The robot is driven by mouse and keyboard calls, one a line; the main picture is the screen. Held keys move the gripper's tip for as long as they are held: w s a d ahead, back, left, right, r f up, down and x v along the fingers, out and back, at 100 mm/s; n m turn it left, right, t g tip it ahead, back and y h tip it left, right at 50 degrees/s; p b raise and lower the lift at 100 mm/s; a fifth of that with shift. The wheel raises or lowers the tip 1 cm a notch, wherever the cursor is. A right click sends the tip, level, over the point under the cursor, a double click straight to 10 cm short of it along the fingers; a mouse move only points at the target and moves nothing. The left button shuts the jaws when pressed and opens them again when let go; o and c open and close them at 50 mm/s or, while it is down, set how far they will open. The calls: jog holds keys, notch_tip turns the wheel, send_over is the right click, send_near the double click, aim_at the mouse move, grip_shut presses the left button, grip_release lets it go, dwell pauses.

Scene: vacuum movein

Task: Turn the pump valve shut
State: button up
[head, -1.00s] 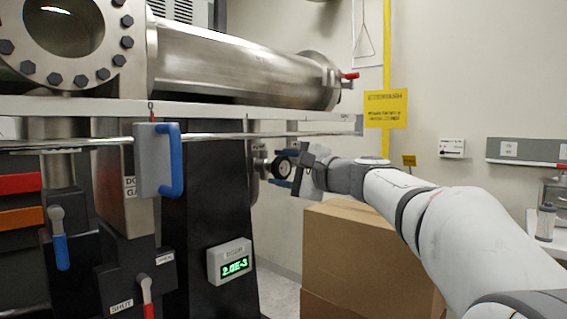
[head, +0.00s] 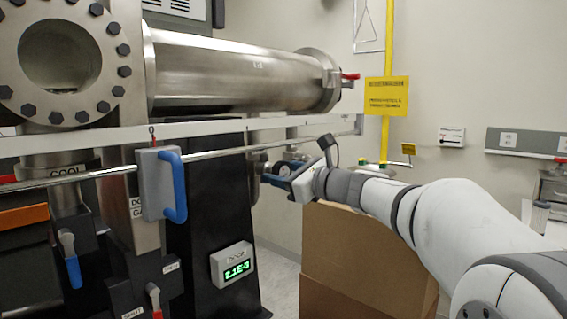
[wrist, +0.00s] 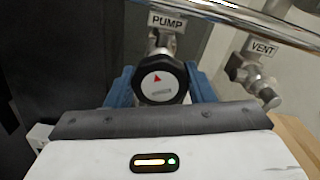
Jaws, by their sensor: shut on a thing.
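The pump valve is a round black knob (wrist: 160,80) with a white face and a red arrow, below a PUMP label (wrist: 167,21) in the wrist view. The arrow points up and slightly left. My gripper (wrist: 162,88) has its blue fingers on both sides of the knob and is shut on it. In the head view my gripper (head: 283,174) reaches in beside the black column under the steel rail. There the knob is mostly hidden by my gripper.
A VENT valve (wrist: 255,79) sits to the right of the pump valve. A chrome rail (wrist: 240,22) crosses above both. In the head view a cardboard box (head: 360,255) stands below my arm. A blue-handled grey box (head: 162,185) hangs left; a display (head: 232,264) reads 2.1E-3.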

jog(key=m+p, duration=0.3)
jog(key=m, duration=0.1)
jog(key=shift+r, duration=0.15)
jog(key=shift+m+p, duration=0.75)
jog(key=shift+m, duration=0.05)
jog(key=o, duration=1)
jog(key=shift+c, duration=0.2)
jog(key=v, duration=0.7)
jog(key=shift+s+d, duration=0.3)
